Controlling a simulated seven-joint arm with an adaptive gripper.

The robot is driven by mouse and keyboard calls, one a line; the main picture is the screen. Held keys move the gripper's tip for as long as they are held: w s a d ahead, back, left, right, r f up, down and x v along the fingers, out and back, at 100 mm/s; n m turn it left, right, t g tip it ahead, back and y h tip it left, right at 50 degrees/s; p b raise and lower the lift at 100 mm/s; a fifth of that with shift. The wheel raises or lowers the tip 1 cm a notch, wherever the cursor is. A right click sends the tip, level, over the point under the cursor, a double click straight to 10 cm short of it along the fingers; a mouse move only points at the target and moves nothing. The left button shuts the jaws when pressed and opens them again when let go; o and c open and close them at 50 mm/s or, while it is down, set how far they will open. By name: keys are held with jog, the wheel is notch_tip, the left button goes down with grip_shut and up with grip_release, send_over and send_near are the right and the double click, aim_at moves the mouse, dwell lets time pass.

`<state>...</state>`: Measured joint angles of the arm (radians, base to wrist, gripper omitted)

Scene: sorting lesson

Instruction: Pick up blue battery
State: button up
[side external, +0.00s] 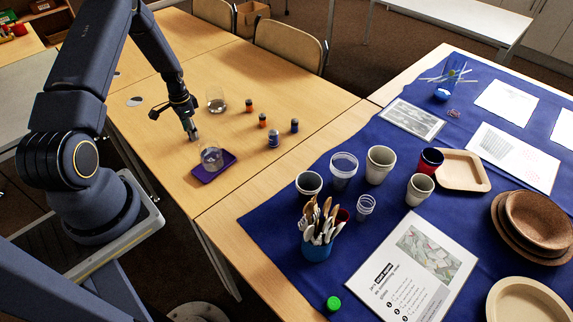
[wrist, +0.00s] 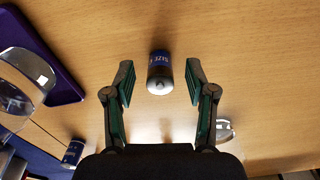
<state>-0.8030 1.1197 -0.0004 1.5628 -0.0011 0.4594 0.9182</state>
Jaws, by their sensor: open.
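A blue battery (wrist: 159,72) with a silver end shows in the wrist view on the wooden table, in the gap between my fingertips. My gripper (wrist: 158,85) is open, with one finger on each side of the battery and bare table showing between each finger and it. In the side view my gripper (side external: 190,132) is low over the table, left of the glass on the purple tray; I cannot clearly make out this battery there. Another blue battery (wrist: 73,152) is at lower left in the wrist view. Two blue batteries (side external: 273,139) (side external: 294,125) stand further right in the side view.
A glass (side external: 211,156) is on the purple tray (side external: 196,173), close to my gripper. A second glass (side external: 215,104) stands behind. Two orange batteries (side external: 249,105) (side external: 262,120) stand to the right. The blue cloth (side external: 262,222) holds cups, plates and cards.

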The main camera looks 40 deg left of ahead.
jog(key=shift+f, duration=0.2)
grip_shut()
dwell(0.3)
jog(key=shift+r, duration=0.15)
